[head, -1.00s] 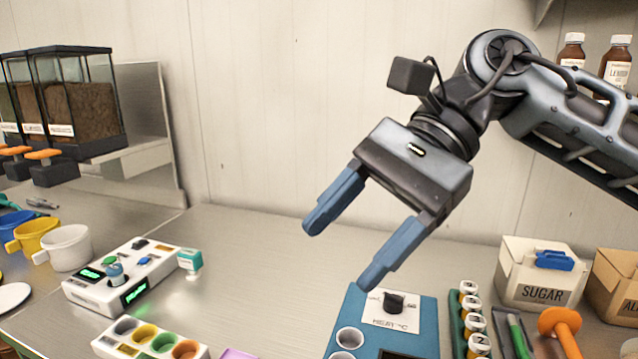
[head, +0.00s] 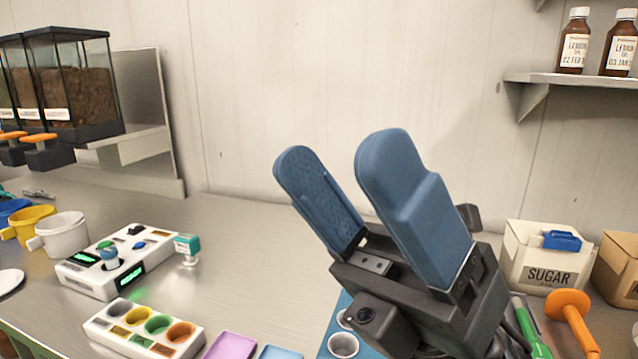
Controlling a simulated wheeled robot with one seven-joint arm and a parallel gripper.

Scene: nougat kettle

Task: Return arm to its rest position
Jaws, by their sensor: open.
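My gripper (head: 340,160) is at the centre right of the head view, close to the camera. Its two blue fingers point up and to the left, spread apart, with nothing between them. Its dark body hides most of the blue heater panel (head: 338,318) below, including the dial. The rest of my arm is mostly out of view behind and below the gripper.
A white control box (head: 150,262) and a tray of coloured wells (head: 143,332) lie on the steel counter (head: 255,235) at left. Brown bottles (head: 574,42) sit on a shelf (head: 570,79).

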